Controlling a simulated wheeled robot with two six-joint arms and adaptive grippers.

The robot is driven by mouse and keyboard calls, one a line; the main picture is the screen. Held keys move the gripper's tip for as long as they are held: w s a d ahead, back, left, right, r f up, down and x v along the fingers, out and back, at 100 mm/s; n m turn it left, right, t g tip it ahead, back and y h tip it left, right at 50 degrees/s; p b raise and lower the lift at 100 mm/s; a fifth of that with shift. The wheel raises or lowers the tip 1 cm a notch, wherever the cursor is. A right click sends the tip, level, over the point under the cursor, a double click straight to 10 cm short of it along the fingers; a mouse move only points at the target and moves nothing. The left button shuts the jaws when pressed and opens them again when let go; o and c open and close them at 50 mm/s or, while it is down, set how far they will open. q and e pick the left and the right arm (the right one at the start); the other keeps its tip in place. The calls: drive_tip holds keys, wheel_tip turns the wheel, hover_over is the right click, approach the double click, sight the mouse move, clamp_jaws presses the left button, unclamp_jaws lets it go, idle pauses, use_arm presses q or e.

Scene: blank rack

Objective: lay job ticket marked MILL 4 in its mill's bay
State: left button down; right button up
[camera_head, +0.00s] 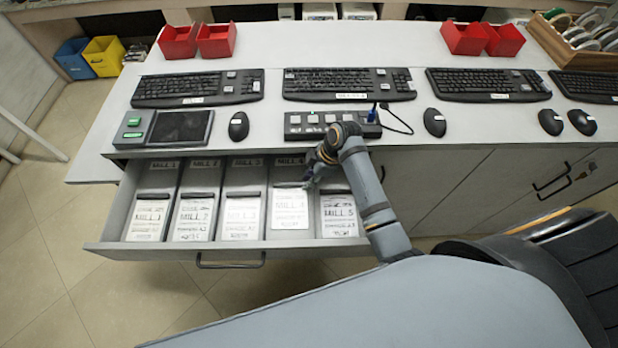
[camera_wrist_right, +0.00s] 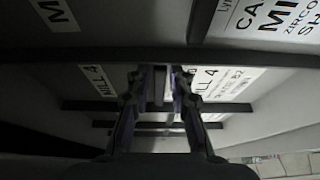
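The white job ticket (camera_head: 290,208) lies in the fourth bay from the left of the open drawer (camera_head: 112,218). It looks brighter than the neighbouring cards, and its print appears to read MILL 4. The bay's rear label is partly hidden by my arm. My right gripper (camera_head: 312,176) is low over the back of this bay, near the divider to the fifth bay. In the right wrist view, the right gripper (camera_wrist_right: 165,78) has a narrow gap between its fingertips. White MILL 4 print (camera_wrist_right: 225,83) shows behind it. I see nothing clearly held. My left gripper is not in view.
Cards marked for other mills lie in neighbouring bays, including MILL 3 (camera_head: 242,216) and MILL 5 (camera_head: 339,214). Keyboards (camera_head: 348,84), a button box (camera_head: 330,125) and mice stand on the worktop above. The drawer handle (camera_head: 230,262) projects at the front.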

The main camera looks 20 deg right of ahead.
drive_tip(key=shift+o, duration=0.9)
drive_tip(key=b+v, duration=0.2)
drive_tip(key=v, duration=1)
